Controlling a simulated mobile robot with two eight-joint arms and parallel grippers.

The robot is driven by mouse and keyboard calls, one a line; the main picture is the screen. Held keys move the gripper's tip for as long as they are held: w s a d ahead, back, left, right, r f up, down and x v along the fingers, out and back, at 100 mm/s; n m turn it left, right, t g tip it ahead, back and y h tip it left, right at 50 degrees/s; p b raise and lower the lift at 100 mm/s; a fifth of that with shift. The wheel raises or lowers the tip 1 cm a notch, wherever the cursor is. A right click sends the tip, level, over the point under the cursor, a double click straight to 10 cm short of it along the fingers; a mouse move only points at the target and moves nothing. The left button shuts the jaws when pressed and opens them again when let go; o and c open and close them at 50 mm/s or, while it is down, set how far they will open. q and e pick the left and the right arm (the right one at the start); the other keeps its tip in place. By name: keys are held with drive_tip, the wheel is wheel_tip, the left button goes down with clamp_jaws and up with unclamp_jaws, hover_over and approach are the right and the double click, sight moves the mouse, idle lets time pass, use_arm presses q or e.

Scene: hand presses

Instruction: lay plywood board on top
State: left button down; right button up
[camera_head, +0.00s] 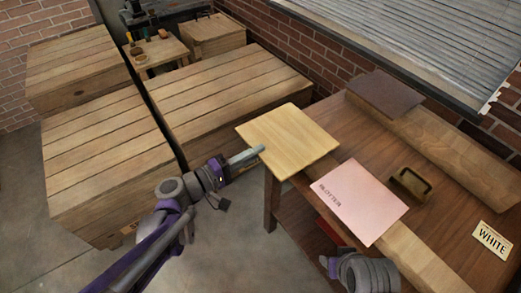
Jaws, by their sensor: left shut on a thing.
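A pale square plywood board (287,137) is at the left end of the brown workbench, its far left part out past the bench's edge. My left gripper (258,152) comes in from the left and is shut on the board's near left edge. Whether the board touches the bench top cannot be told. A pink sheet marked as a blotter (362,200) lies on the bench to the right of the board. My right arm shows only as a grey part at the bottom, and its gripper is not visible.
Large wooden crates (225,95) stand at the left. Open concrete floor lies in front of them.

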use_arm(q)
drive_tip(key=p+v, duration=0.1)
drive_tip(key=v, duration=1.5)
drive_tip(key=shift+r, duration=0.2)
use_arm(e)
drive_tip(key=shift+r, duration=0.6)
